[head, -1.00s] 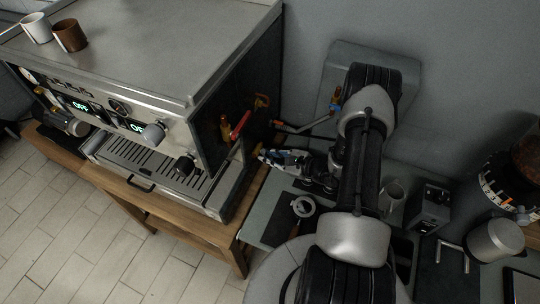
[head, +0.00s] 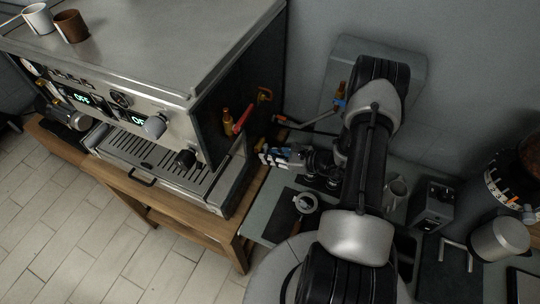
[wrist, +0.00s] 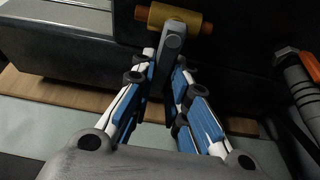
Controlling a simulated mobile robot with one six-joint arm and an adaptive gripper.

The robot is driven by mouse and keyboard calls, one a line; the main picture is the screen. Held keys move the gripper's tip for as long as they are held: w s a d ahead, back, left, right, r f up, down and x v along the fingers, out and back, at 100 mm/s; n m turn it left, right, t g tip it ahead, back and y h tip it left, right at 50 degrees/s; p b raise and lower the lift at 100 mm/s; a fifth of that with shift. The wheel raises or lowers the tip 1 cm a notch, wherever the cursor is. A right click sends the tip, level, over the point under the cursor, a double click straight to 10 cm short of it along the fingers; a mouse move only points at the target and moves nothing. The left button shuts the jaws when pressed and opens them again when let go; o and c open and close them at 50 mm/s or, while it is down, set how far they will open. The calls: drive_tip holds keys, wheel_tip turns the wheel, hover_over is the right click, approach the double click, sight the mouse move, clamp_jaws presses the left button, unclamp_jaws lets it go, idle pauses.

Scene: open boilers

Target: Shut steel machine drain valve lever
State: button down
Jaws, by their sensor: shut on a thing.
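The steel machine (head: 150,45) is a boxy espresso machine on the left in the head view. A brass valve (wrist: 168,18) shows at the top of the wrist view, by the machine's dark lower side. Its grey lever (wrist: 173,40) points from the brass body toward my gripper. My gripper (wrist: 169,66) has its blue and white fingers on both sides of the lever and is shut on it. In the head view my gripper (head: 266,157) is low beside the machine's right side. The drain valve and its lever cannot be made out there.
A red-handled valve (head: 243,118) sticks out of the machine's side above my gripper.

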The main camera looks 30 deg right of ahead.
drive_tip(key=c, duration=1.6)
unclamp_jaws()
drive_tip(key=shift+o, duration=0.2)
drive_tip(key=v, duration=1.2)
drive_tip(key=shift+f, duration=0.1)
